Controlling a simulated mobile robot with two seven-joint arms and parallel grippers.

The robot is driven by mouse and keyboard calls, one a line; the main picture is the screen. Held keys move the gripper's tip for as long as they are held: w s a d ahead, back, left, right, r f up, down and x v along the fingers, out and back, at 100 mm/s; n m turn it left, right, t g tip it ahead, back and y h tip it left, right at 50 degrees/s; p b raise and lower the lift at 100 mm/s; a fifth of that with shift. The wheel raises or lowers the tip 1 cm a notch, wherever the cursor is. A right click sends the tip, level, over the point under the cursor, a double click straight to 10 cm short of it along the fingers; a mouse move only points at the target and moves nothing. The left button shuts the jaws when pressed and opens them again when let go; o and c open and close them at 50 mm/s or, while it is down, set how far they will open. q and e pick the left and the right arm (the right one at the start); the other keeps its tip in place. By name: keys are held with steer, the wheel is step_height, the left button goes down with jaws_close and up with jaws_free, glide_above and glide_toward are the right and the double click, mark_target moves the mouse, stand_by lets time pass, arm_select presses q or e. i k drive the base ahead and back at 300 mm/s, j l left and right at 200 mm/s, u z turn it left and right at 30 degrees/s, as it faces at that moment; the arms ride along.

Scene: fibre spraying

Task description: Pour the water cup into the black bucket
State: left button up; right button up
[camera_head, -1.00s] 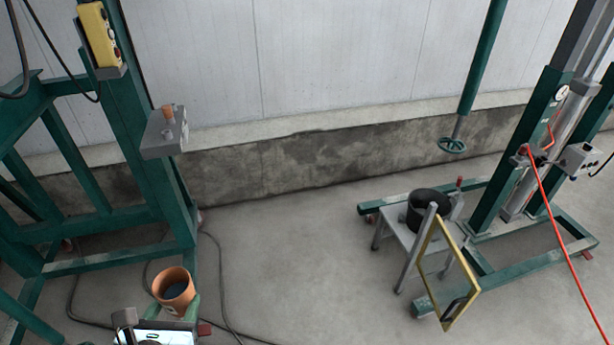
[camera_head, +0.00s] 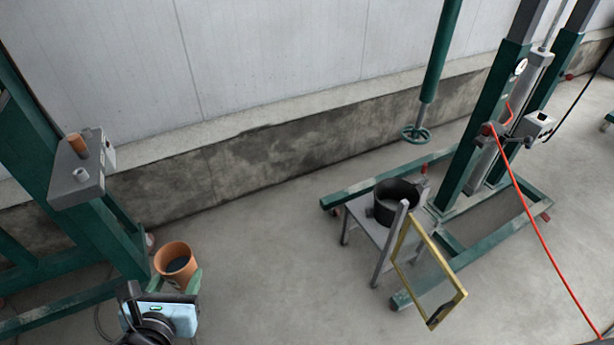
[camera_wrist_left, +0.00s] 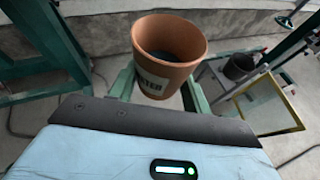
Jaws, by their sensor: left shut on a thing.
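The water cup (camera_head: 176,262) is an orange-brown pot-like cup with dark contents, held upright at the lower left of the head view. It also shows in the left wrist view (camera_wrist_left: 168,55), with part of a label on its side. My left gripper (camera_head: 182,282) is shut on it, its green fingers on either side of the cup (camera_wrist_left: 160,85). The black bucket (camera_head: 397,199) stands on a small grey table (camera_head: 368,224) right of centre, well apart from the cup. It also shows small at the right of the left wrist view (camera_wrist_left: 239,67). My right gripper is out of view.
A yellow-edged frame (camera_head: 430,270) leans at the table's front right. A green stand (camera_head: 470,150) with a red hose (camera_head: 537,230) is behind it. A green rig (camera_head: 60,150) stands at the left. Open concrete floor (camera_head: 270,270) lies between cup and table.

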mark_target(389, 193)
steer(key=i+j+z, duration=0.1)
steer(key=i+z, duration=0.15)
steer(key=z, duration=0.15)
steer(key=i+j+z, duration=0.2)
steer(key=z, duration=0.2)
steer(key=i+j+z, duration=0.25)
steer(key=z, duration=0.15)
steer(key=i+j+z, duration=0.15)
steer(key=j+z, duration=0.2)
steer(key=i+j+z, duration=0.15)
steer(key=j+z, duration=0.15)
steer(key=j, duration=0.15)
steer(key=j+z, duration=0.3)
steer(key=i+j, duration=0.1)
steer(key=i, duration=0.45)
